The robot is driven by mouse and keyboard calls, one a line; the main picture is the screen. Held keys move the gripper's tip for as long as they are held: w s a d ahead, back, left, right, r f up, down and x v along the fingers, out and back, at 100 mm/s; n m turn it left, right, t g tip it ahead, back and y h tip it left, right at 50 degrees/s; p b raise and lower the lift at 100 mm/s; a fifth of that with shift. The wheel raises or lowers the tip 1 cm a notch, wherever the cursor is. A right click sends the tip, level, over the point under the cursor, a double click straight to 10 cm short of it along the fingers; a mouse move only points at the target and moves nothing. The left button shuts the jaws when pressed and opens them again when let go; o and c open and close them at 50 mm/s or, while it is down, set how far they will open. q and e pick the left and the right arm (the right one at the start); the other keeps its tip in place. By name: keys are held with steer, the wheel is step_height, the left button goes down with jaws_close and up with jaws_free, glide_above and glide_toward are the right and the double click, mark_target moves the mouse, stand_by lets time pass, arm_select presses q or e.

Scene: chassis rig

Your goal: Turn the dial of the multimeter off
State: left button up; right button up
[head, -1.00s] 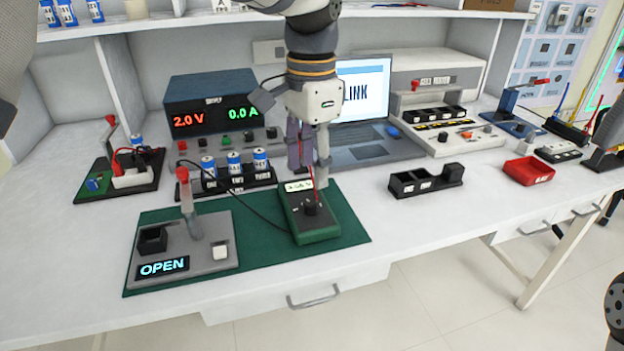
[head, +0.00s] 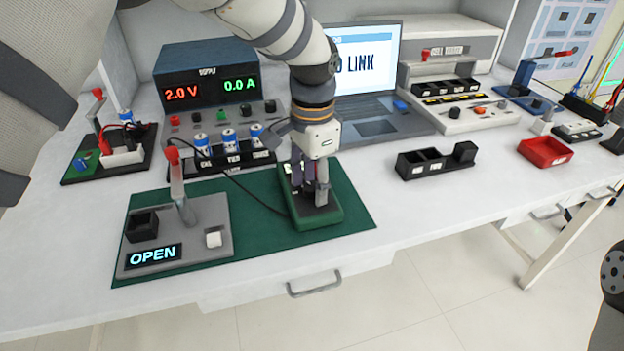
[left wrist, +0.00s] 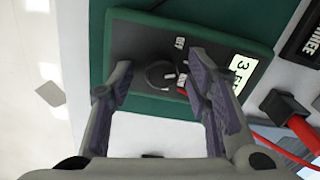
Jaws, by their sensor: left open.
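The green and black multimeter (head: 318,218) lies on the green mat (head: 262,236), and most of its face is hidden in the head view by my left gripper (head: 310,196). In the left wrist view the multimeter (left wrist: 138,40) shows its round black dial (left wrist: 160,74), an OFF label above it and a lit display (left wrist: 242,70) at the right. My left gripper (left wrist: 158,92) is open, with its fingers low over the face on either side of the dial. I cannot tell whether they touch it. My right gripper is not in view.
A grey clamp fixture (head: 180,236) reading OPEN stands left of the multimeter. Behind are a power supply (head: 210,82), a battery holder (head: 222,160) and a laptop (head: 378,110). A black tray (head: 425,166) and a red bin (head: 545,152) stand right. A cable runs to the multimeter.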

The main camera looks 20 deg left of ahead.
arm_select(q)
jaws_close()
steer(key=shift+r+n, duration=0.15)
steer(key=shift+n, duration=0.15)
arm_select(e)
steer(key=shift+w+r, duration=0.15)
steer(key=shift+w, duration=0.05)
arm_select(q)
steer(key=shift+n+p, duration=0.3)
steer(key=shift+n, duration=0.3)
steer(key=shift+w+n+p, duration=0.1)
steer(key=shift+n+p, duration=0.2)
steer(key=shift+n, duration=3.3)
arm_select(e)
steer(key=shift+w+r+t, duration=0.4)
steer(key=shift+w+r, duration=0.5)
